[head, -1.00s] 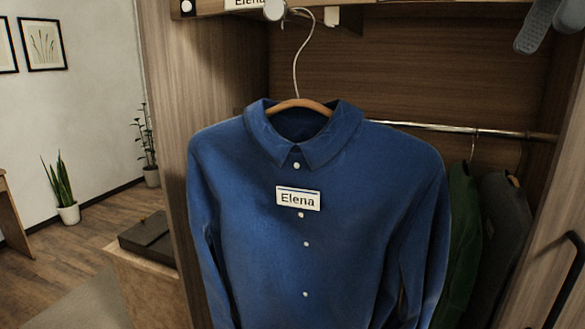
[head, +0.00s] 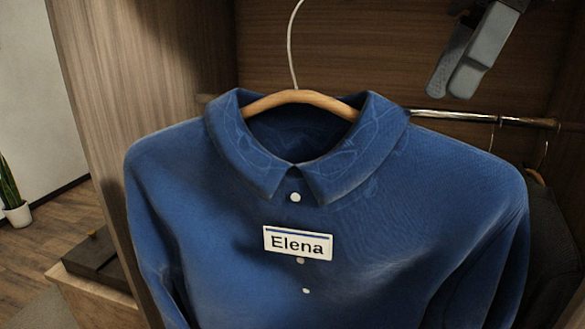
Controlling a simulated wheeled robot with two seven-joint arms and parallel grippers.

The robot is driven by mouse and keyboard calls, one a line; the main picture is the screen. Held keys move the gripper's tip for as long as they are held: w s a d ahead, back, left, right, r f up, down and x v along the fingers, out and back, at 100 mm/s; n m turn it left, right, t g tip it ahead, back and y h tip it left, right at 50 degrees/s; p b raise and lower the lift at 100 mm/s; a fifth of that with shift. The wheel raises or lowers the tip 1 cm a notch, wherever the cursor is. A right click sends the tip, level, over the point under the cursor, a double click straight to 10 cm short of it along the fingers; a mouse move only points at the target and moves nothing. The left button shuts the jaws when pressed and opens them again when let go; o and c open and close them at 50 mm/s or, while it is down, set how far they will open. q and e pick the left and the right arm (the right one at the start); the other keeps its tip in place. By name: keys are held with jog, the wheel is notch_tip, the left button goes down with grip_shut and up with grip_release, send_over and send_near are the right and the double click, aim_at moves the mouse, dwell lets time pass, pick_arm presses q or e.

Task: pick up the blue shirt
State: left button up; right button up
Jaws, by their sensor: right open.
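The blue shirt (head: 390,235) hangs on a wooden hanger (head: 300,98) with a thin metal hook (head: 292,45). It fills the middle of the head view, facing me, with a white "Elena" name tag (head: 298,243) on its chest. The top of the hook is out of the picture. My right gripper (head: 455,82) is at the upper right, above the shirt's right shoulder and apart from it. Its two grey fingers point downward and it holds nothing. My left gripper is not in view.
A metal rail (head: 480,119) runs across the wooden wardrobe behind the shirt. A dark garment (head: 552,245) hangs at the right, close beside the shirt. The wardrobe's wooden side panel (head: 150,70) stands at the left. A dark box (head: 97,262) sits at the lower left.

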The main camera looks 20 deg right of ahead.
aim_at(424, 132)
jog(key=x, duration=0.6)
jog(key=shift+s+a+f, duration=0.2)
jog(key=shift+s+a, duration=0.1)
jog(key=shift+a+f, duration=0.1)
jog(key=shift+f, duration=0.1)
jog(key=shift+f, duration=0.2)
dwell(0.4)
grip_shut()
